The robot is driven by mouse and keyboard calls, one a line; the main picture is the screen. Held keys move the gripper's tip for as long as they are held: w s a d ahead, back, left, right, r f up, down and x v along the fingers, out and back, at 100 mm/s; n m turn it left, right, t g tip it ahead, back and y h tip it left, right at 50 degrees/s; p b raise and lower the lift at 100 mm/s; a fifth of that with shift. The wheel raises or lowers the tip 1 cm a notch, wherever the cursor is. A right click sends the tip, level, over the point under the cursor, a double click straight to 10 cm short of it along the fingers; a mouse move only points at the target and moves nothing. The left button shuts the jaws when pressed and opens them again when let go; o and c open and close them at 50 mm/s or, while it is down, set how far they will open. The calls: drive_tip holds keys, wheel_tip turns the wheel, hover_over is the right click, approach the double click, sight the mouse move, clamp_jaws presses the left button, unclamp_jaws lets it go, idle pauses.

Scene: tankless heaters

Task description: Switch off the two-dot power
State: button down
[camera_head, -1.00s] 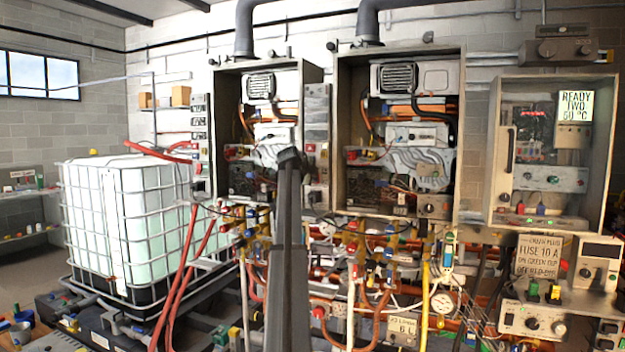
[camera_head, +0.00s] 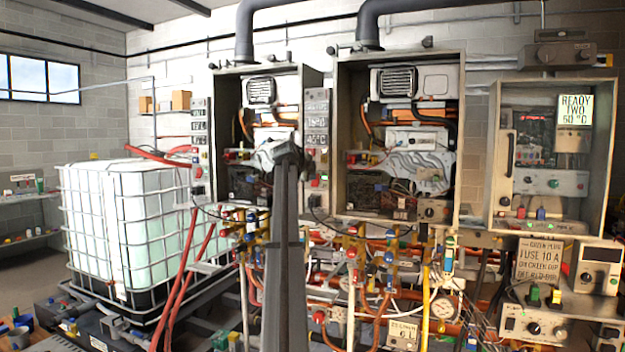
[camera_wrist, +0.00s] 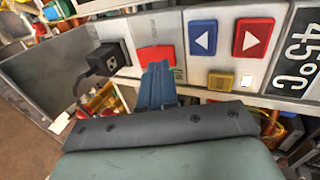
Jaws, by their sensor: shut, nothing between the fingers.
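In the wrist view, my gripper (camera_wrist: 157,86) is shut and empty. Its blue-grey fingertips are at the lower edge of a red rocker switch (camera_wrist: 155,57) on a pale control strip, and partly cover it. I cannot tell whether they touch it. A black plug (camera_wrist: 107,59) with a cable is left of the switch. No two-dot mark is clearly readable. In the head view, my dark gripper (camera_head: 284,154) is in front of the left heater, beside the control strip (camera_head: 317,135) on that heater's right side.
The strip also has a blue left-arrow button (camera_wrist: 202,39), a red right-arrow button (camera_wrist: 253,38), a yellow button (camera_wrist: 220,81) and a 45 °C display (camera_wrist: 300,50). A second open heater (camera_head: 400,130) stands to the right. Pipes and hoses crowd below.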

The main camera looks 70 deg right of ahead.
sight(314, 184)
drive_tip(key=v, duration=1.1)
drive_tip(key=shift+r, duration=0.35)
drive_tip(key=shift+w+a+f+y, duration=0.15)
drive_tip(key=shift+a+f+y, duration=0.05)
drive_tip(key=shift+f+y, duration=0.3)
drive_tip(key=x, duration=1.4)
drive_tip(key=shift+r, duration=0.1)
